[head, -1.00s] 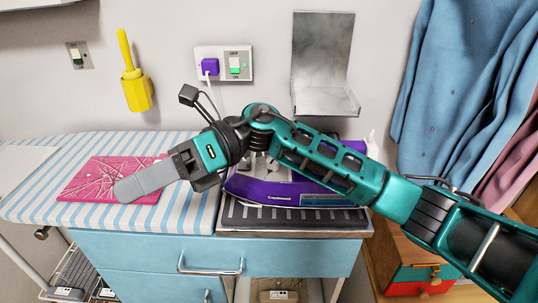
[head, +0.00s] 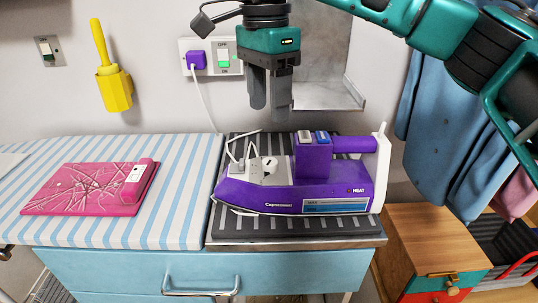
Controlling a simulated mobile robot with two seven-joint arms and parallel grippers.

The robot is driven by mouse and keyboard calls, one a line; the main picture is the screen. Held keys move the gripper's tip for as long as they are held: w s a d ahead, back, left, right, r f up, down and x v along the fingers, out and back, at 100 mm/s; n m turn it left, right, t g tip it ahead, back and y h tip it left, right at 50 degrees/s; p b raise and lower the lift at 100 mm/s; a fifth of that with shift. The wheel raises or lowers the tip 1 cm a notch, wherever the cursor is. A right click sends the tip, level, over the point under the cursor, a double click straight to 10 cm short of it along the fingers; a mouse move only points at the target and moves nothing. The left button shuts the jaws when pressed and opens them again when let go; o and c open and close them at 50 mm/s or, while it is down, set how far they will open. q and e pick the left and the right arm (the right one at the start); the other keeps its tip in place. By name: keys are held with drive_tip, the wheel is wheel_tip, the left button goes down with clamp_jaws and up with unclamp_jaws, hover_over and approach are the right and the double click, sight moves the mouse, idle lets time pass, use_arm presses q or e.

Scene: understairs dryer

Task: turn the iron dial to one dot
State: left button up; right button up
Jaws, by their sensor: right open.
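The purple iron (head: 285,190) lies on a dark ribbed rest (head: 290,226) at the right end of the ironing board. A light grey panel on its front top carries a small dial (head: 268,165). The dial's dot marks are too small to read. My right gripper (head: 268,108) points down above the iron's front part, its two grey fingers slightly apart and empty. The fingertips are above the dial and do not touch it. My left gripper is out of view.
A striped ironing board (head: 180,200) bears a pink mat (head: 75,196) at left. A purple plug (head: 196,60) sits in the wall socket, its white cord running down behind the iron. A metal wall bracket (head: 325,95) is close behind my gripper. A wooden cabinet (head: 430,240) stands right.

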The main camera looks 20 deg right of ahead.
sight(270, 161)
drive_tip(key=f, duration=0.3)
drive_tip(key=f+b, duration=0.1)
drive_tip(key=f, duration=0.6)
drive_tip(key=shift+s+f+b, duration=0.1)
drive_tip(key=shift+s+b, duration=0.15)
drive_tip(key=shift+b, duration=0.15)
clamp_jaws()
